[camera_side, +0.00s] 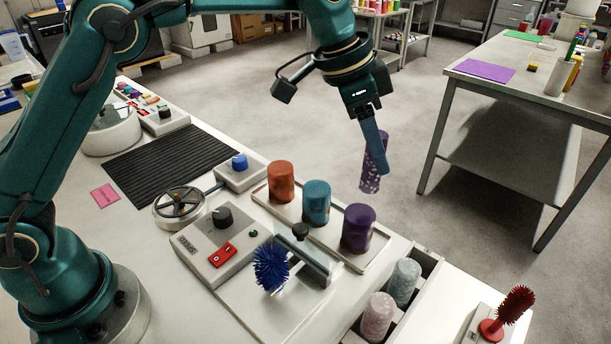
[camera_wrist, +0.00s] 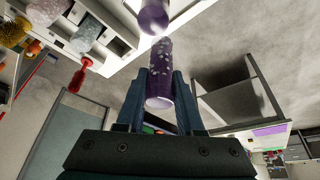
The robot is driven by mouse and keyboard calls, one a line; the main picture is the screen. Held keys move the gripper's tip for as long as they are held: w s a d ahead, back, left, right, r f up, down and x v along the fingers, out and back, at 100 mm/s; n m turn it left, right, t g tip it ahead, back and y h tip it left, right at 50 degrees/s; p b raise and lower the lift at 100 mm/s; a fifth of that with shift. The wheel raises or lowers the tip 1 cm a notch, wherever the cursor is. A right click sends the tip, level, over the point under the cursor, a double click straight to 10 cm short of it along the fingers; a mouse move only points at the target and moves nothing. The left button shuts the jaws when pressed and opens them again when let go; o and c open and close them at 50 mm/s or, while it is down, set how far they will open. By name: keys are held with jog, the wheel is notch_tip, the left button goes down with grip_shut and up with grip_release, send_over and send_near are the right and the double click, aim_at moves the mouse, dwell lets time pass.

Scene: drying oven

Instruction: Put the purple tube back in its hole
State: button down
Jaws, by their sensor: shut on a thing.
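My gripper (camera_side: 375,163) is shut on a purple tube with pale speckles (camera_side: 369,179). It holds the tube in the air, slightly tilted, over the floor beyond the bench in the side view. In the wrist view the tube (camera_wrist: 160,58) lies between the two blue fingers (camera_wrist: 161,78). A white holder (camera_side: 391,322) at the bench's lower right carries a grey speckled tube (camera_side: 404,280) and a pinkish one (camera_side: 377,317). A dark gap shows behind the grey tube; I cannot tell whether it is an empty hole.
A shallow tray (camera_side: 379,261) holds orange (camera_side: 281,182), teal (camera_side: 316,203) and purple (camera_side: 358,227) cylinders. A blue brush (camera_side: 270,267) and a control box (camera_side: 205,247) stand nearer. A red brush (camera_side: 514,304) stands at lower right. A side table (camera_side: 560,100) stands across clear floor.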

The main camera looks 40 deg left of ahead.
jog(key=shift+s+d+f, duration=0.25)
jog(key=shift+d+f, duration=1.55)
jog(key=shift+d, duration=0.1)
jog(key=shift+s+d+f, duration=0.25)
jog(key=shift+d+f, duration=1.55)
jog(key=shift+d, duration=0.05)
jog(key=shift+s+d+f, duration=0.25)
jog(key=shift+d+f, duration=1.55)
jog(key=shift+d, duration=0.1)
jog(key=shift+f, duration=0.1)
jog(key=c, duration=0.5)
grip_release()
jog(key=shift+c, duration=0.2)
